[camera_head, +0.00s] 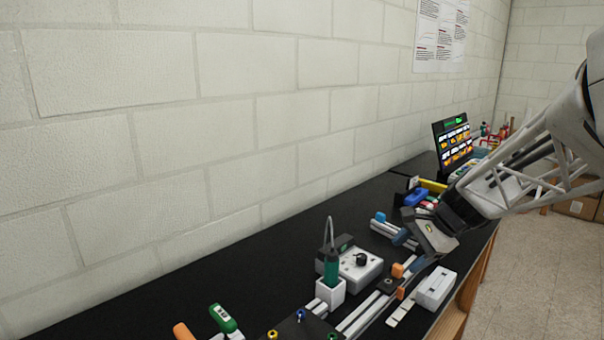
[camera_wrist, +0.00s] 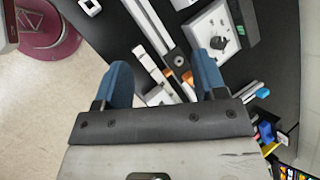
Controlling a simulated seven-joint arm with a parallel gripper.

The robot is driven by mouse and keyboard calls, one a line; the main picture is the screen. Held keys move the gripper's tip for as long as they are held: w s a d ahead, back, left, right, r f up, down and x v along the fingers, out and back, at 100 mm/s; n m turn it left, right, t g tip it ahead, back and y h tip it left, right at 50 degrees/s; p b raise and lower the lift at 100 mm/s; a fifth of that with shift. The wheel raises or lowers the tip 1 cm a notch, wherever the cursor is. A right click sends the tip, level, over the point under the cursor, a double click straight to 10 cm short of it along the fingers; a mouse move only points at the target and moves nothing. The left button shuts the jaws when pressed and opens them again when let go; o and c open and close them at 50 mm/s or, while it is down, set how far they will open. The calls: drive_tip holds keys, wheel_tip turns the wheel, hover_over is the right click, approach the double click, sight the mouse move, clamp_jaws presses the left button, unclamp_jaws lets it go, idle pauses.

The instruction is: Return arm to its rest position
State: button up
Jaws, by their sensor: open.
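My gripper (camera_head: 410,250) hangs over the right part of the black bench in the head view, at the end of my arm. In the wrist view my gripper (camera_wrist: 163,76) shows two blue fingers spread wide apart, with nothing held between them. Beyond the fingers lie grey extrusion rails (camera_wrist: 150,25) and an orange piece (camera_wrist: 187,77), below the gripper and apart from it as far as I can tell. The rails also show in the head view (camera_head: 362,314), with an orange piece (camera_head: 397,271) beside them.
A white box with a black knob (camera_head: 361,267) and a green-handled tool in a white holder (camera_head: 331,290) stand left of the gripper. A white block (camera_head: 435,287) sits near the bench's front edge. A lit screen (camera_head: 453,144) stands behind. The block-wall side is near; floor lies right.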

drive_tip(key=s+a+n+h, duration=0.2)
drive_tip(key=s+n, duration=0.4)
drive_tip(key=s, duration=0.7)
drive_tip(key=s+a+n+h, duration=0.3)
drive_tip(key=s+n, duration=0.3)
drive_tip(key=s, duration=0.7)
drive_tip(key=shift+a+n+t+h, duration=0.15)
drive_tip(key=shift+n+t+h, duration=0.2)
drive_tip(key=shift+h, duration=0.55)
